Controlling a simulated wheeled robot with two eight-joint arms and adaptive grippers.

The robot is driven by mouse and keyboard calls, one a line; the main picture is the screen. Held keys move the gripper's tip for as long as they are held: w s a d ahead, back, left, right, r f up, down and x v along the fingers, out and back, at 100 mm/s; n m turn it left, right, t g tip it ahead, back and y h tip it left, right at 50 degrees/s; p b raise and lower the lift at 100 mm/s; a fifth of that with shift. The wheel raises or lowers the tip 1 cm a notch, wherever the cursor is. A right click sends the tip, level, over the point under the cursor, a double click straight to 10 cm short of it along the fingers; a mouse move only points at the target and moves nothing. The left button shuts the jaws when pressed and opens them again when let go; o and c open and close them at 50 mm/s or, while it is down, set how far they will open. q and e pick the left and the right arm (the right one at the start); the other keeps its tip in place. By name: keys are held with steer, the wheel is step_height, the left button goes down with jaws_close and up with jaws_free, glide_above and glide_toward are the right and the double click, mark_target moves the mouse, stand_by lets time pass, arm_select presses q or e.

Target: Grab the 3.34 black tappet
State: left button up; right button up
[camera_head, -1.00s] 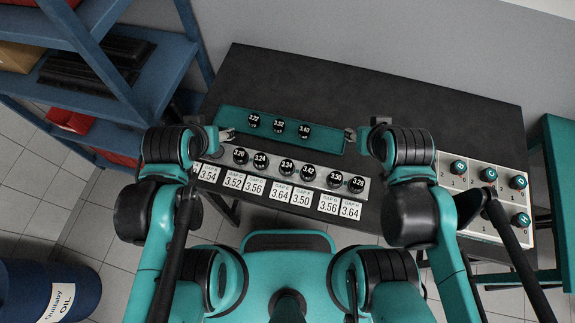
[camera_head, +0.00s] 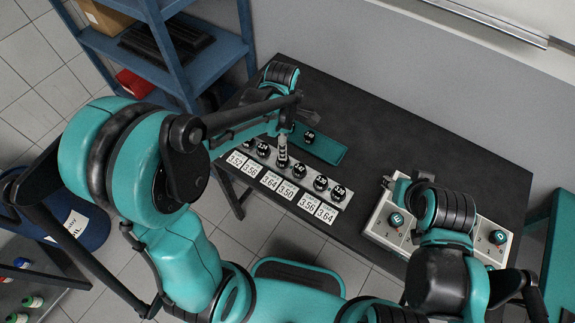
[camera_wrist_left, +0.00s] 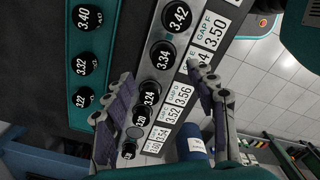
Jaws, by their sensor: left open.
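The black 3.34 tappet (camera_wrist_left: 163,55) stands in the grey strip (camera_wrist_left: 182,48) in the left wrist view, between the 3.42 tappet (camera_wrist_left: 176,17) and the 3.24 tappet (camera_wrist_left: 149,93). My left gripper (camera_wrist_left: 158,73) is open above this row, one finger on each side, with no tappet held.
The teal tray (camera_wrist_left: 62,85) beside the row holds tappets 3.40, 3.32 and 3.22. White gap labels (camera_head: 290,190) line the strip's front. The lettered box (camera_head: 381,220) with knobs stands at the right. The table's back right (camera_head: 420,150) is clear. A blue shelf (camera_head: 215,55) stands at the left.

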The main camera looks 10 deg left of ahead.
arm_select(q)
steer(key=f, duration=0.2)
steer(key=f+b, duration=0.1)
steer(key=f, duration=0.1)
steer(key=f+b, duration=0.1)
steer(key=f, duration=0.1)
steer(key=shift+s, duration=0.3)
steer(key=shift+a+f+b, duration=0.1)
steer(key=shift+f+b, duration=0.25)
steer(key=shift+f, duration=0.25)
steer(key=shift+r, duration=0.1)
steer(key=c, duration=1.3)
